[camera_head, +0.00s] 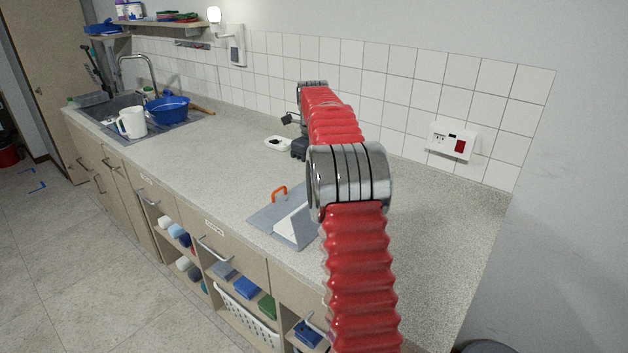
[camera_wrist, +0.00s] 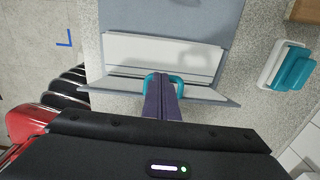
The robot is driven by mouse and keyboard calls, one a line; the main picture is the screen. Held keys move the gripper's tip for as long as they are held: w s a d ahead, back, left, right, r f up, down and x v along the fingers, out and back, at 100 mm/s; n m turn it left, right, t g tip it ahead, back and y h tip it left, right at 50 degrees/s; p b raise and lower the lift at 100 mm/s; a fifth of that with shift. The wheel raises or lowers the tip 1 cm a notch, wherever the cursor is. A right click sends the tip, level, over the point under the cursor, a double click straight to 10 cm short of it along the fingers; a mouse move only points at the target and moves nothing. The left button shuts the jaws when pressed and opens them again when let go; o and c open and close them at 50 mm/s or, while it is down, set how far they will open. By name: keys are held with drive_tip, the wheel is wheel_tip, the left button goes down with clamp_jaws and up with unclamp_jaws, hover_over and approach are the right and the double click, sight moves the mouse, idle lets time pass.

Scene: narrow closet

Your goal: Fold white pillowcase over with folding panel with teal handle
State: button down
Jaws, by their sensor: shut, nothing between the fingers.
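The white pillowcase (camera_wrist: 130,50) lies on a grey-blue folding board (camera_wrist: 190,14) in the wrist view. It also shows in the head view (camera_head: 293,223), partly behind my arm. The near folding panel (camera_wrist: 222,97) looks tilted up towards the camera, with part of the white cloth on it. Its teal handle (camera_wrist: 179,82) is a small loop at the middle of the panel. My gripper (camera_wrist: 161,78) is shut and empty, its dark purple fingertips at the handle and covering its middle. I cannot tell whether they touch it. My arm hides the teal handle in the head view.
An orange handle (camera_head: 279,191) stands on the board's far side. A teal and white object (camera_wrist: 287,65) lies right of the board in the wrist view. The tiled wall is on the right.

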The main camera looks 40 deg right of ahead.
drive_tip(key=shift+w+a+f, duration=0.15)
drive_tip(key=shift+w+f, duration=0.1)
drive_tip(key=shift+w, duration=0.2)
drive_tip(key=shift+w+a+f, duration=0.15)
drive_tip(key=shift+w+f, duration=0.05)
drive_tip(key=shift+w, duration=0.2)
drive_tip(key=shift+a, duration=0.1)
wheel_tip(320, 180, up, 12)
idle(0.9)
drive_tip(key=shift+r, duration=0.15)
